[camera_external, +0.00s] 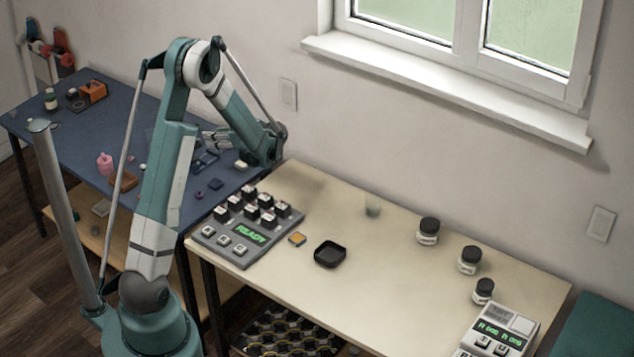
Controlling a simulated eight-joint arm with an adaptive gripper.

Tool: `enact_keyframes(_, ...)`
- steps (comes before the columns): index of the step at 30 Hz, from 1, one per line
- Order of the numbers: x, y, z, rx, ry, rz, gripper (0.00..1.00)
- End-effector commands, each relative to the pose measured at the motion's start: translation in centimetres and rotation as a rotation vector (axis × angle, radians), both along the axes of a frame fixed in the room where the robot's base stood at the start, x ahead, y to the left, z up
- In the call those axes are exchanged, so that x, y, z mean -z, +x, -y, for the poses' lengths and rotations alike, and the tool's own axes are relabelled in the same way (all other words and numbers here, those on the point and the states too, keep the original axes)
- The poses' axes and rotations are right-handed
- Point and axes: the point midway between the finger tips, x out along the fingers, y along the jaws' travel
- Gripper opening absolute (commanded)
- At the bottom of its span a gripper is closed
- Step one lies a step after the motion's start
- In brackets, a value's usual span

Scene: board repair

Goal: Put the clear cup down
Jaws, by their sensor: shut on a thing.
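A clear cup (373,204) stands upright on the beige table, toward its back edge, well to the right of my gripper. My gripper (208,140) is over the blue table, at the end of my bent arm, pointing left. Its jaws are small in the view and partly against the dark tabletop. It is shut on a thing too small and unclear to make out.
The beige table (400,290) holds a keypad panel reading READY (248,232), a black tray (330,254), an orange-topped piece (297,239), three dark-lidded jars (428,231) and a meter (497,331). Small parts and a pink bottle (105,163) lie on the blue table (85,130).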

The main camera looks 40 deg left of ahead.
Motion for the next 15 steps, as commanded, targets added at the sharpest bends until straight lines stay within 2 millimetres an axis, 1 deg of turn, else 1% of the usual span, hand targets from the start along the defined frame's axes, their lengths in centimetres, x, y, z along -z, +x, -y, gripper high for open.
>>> enact_keyframes(11, -0.03, 0.00, 0.00, 0.000, 0.000, 0.000, 0.22)
enact_keyframes(15, 0.43, 0.01, -0.01, 0.000, 0.000, 0.000, 0.22)
